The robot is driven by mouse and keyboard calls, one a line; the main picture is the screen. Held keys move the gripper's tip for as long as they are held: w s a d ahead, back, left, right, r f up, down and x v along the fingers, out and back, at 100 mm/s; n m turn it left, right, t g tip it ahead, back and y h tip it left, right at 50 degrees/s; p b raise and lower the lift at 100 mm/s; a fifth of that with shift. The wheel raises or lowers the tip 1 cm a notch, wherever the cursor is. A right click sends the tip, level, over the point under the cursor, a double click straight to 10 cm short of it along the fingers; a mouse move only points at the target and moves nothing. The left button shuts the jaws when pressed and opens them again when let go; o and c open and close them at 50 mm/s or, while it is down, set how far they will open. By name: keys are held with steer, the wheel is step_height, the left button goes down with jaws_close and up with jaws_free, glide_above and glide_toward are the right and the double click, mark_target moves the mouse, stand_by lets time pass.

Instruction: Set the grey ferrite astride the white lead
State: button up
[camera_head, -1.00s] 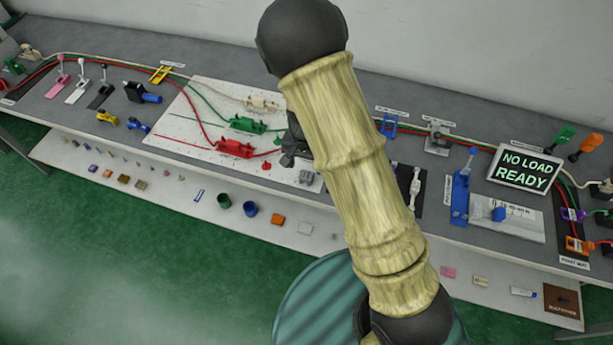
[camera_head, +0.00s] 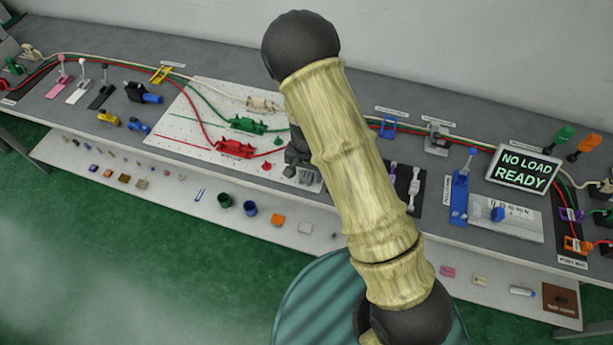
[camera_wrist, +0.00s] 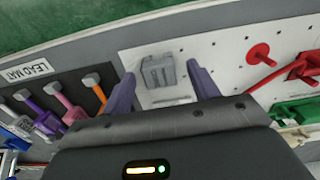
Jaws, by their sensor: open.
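The grey ferrite (camera_wrist: 158,70), a small ribbed block, sits on the white board near its front edge. My gripper (camera_wrist: 160,73) is open in the wrist view, one finger to each side of the ferrite, with gaps between. A whitish lead (camera_head: 205,81) runs along the back of the bench to a white fixture (camera_head: 262,104) on the board, behind the green and red ones.
On the board are a red fixture (camera_head: 235,148), a green fixture (camera_head: 248,125) and a red peg (camera_wrist: 260,54). Beside the board, the lead mat (camera_wrist: 22,92) holds several coloured lever pieces. A lower shelf (camera_head: 180,197) along the front carries small items.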

mark_target(309, 174)
steer(key=c, duration=1.1)
step_height(309, 174, up, 10)
steer(key=shift+r, duration=0.1)
stand_by(0.3)
steer(key=d+n+p, duration=0.1)
steer(key=d+p, duration=0.3)
steer(key=p, duration=0.1)
steer(key=w+d+r+n+p, duration=0.1)
steer(key=d+p, duration=0.4)
steer(key=p, duration=0.1)
steer(key=d+r+n+p, duration=0.1)
steer(key=d+p, duration=0.3)
steer(key=p, duration=0.1)
steer(key=shift+w+d+r+n, duration=0.15)
steer(key=shift+w+d+n, duration=0.1)
steer(key=shift+w+n, duration=0.15)
